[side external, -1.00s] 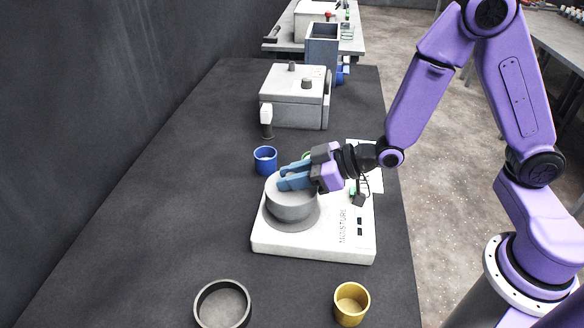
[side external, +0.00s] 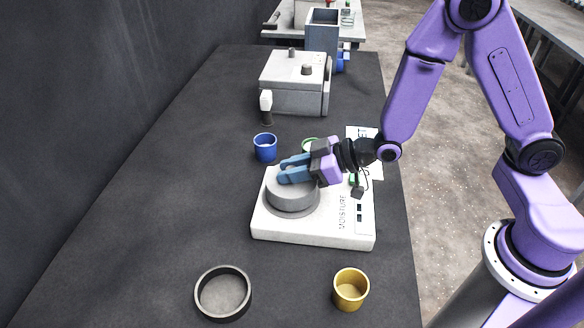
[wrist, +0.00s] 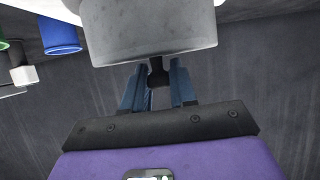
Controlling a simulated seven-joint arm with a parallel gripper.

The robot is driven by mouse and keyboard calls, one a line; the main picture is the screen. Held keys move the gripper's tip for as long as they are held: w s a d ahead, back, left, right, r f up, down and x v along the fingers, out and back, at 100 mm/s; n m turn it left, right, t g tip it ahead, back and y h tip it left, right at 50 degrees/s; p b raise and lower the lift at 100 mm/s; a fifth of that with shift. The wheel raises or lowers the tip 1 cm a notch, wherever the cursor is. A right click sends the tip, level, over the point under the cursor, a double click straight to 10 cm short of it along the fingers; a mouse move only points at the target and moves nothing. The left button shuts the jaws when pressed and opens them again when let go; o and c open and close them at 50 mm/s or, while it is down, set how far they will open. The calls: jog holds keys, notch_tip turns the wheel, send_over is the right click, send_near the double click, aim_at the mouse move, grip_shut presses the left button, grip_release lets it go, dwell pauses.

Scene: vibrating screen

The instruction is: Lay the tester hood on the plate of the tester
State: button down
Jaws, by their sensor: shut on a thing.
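The tester hood (side external: 292,193) is a grey round cap, upright and level over the plate (side external: 291,214) of the tester. The plate shows as a dark grey rim around the hood's lower edge; I cannot tell whether the two touch. The tester (side external: 330,228) is a white slab marked MOISTURE. My gripper (side external: 283,172) has blue fingers, reaching in from the right over the hood's top. In the wrist view the hood (wrist: 150,30) fills the top, and my gripper (wrist: 158,80) is shut on its black knob (wrist: 157,74).
A blue cup (side external: 265,148) stands behind the tester, with a white-capped bottle (side external: 266,106) and a grey box (side external: 294,83) beyond. A grey dish (side external: 222,293) and a brass cup (side external: 351,290) are in front. The table's left side is clear.

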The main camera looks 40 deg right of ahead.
jog(key=shift+f, duration=0.4)
jog(key=c, duration=0.8)
grip_release()
jog(key=shift+v, duration=3.75)
jog(key=s+d+r+n+g+h, duration=0.1)
jog(key=s+d+r+g+h, duration=0.1)
jog(key=s, duration=0.5)
jog(key=s+d+r+n+g+h, duration=0.1)
jog(key=s+d+g+h, duration=0.2)
jog(key=s, duration=0.4)
jog(key=s+d+r+n+g+h, duration=0.1)
jog(key=s+d+r+g+h, duration=0.1)
jog(key=s+d+g+h, duration=0.1)
jog(key=shift+s+d+r+n+g, duration=0.1)
jog(key=shift+s+d+n+g, duration=0.05)
jog(key=shift+s+d, duration=0.4)
jog(key=shift+s+d+r+n+g, duration=0.1)
jog(key=shift+s+d+g, duration=0.2)
jog(key=shift+s, duration=0.45)
jog(key=shift+s+d+r+n+g, duration=0.1)
jog(key=shift+s+d+r+n, duration=0.05)
jog(key=shift+s+d, duration=0.45)
